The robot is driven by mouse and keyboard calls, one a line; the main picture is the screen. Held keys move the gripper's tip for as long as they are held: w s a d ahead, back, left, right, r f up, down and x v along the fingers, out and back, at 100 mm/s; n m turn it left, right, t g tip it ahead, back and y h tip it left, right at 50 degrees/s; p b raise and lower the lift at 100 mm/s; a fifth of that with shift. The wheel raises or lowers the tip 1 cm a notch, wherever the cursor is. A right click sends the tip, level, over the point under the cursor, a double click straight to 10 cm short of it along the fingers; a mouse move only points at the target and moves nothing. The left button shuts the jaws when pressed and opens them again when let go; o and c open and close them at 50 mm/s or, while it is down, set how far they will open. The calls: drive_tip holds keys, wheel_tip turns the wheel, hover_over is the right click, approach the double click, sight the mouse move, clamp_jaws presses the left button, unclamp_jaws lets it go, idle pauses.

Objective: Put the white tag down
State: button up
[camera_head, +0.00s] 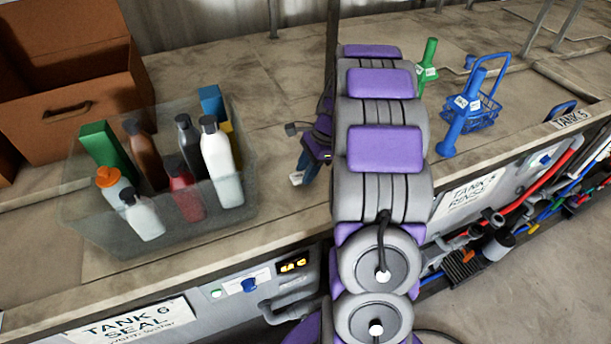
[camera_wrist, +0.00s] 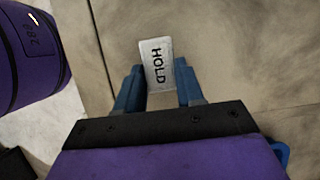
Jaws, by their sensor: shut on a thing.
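The white tag (camera_wrist: 157,64), marked HOLD, is between the two blue fingertips of my gripper (camera_wrist: 157,88) in the wrist view. My gripper is shut on its near part, and the tag sticks out beyond the fingertips. In the head view the tag (camera_head: 296,178) shows as a small pale piece at the tip of my gripper (camera_head: 303,172), over the bench top to the right of the clear bin. I cannot tell whether the tag touches the bench.
A clear bin (camera_head: 95,222) of bottles and boxes stands left of my gripper. A brown cardboard box (camera_head: 95,105) is behind it. Green (camera_head: 426,65) and blue (camera_head: 461,112) tagged tools and a blue basket (camera_head: 487,112) stand to the right. Bench top (camera_head: 280,105) behind my gripper is clear.

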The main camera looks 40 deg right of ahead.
sight(302, 176)
drive_tip(key=shift+s+x, duration=0.2)
drive_tip(key=shift+x, duration=1)
drive_tip(key=shift+w+a, duration=0.1)
drive_tip(key=shift+a, duration=0.55)
drive_tip(key=o, duration=0.6)
drive_tip(key=shift+d+f, duration=0.1)
drive_tip(key=shift+d, duration=0.05)
drive_tip(key=o, duration=0.3)
drive_tip(key=shift+d, duration=0.35)
drive_tip(key=shift+o, duration=0.6)
drive_tip(key=shift+f, duration=0.1)
